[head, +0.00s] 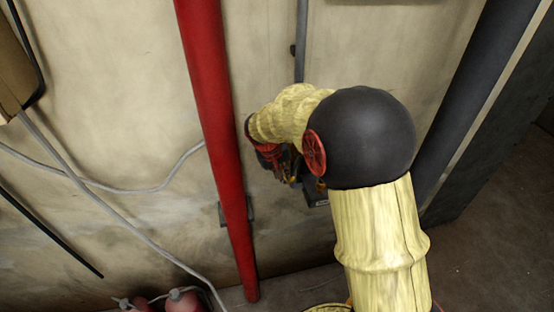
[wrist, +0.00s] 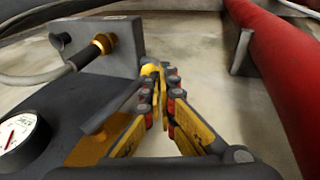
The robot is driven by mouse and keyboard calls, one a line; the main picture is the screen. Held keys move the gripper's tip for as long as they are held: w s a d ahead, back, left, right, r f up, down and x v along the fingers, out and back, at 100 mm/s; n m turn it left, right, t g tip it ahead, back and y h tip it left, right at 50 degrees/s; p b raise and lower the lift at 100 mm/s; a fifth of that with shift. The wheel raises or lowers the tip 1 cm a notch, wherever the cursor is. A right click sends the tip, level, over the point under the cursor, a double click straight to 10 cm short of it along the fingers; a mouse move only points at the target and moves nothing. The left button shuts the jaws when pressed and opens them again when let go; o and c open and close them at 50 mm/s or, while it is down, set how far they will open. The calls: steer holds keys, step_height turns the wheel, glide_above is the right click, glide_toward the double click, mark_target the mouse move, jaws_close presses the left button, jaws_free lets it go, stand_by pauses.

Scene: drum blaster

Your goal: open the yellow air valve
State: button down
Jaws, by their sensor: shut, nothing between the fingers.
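In the wrist view, my gripper (wrist: 163,98) is shut and empty, with its yellow and dark fingers pointing toward the wall. A small yellow part (wrist: 150,69), which looks like the air valve, shows right at the fingertips beside a grey metal bracket (wrist: 122,62). I cannot tell whether the fingers touch it, and its handle position is unclear. In the head view, my gripper (head: 284,166) is low against the wall, right of the red pipe. My own arm covers much of that spot, and the valve cannot be made out there.
A round white gauge (wrist: 16,140) and a brass fitting with a hose (wrist: 103,43) are left of the fingers. A thick red pipe (head: 213,110) stands close left of my gripper in the head view. A dark pipe (head: 475,85) stands at right. Red cylinders (head: 183,301) sit below.

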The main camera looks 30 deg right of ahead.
steer(key=shift+s+d+f+h+b, duration=0.2)
steer(key=shift+d+f+h+b, duration=0.4)
steer(key=shift+b, duration=0.4)
steer(key=shift+d+r, duration=0.1)
steer(key=shift+d, duration=0.05)
steer(key=v, duration=1.2)
steer(key=shift+w, duration=0.15)
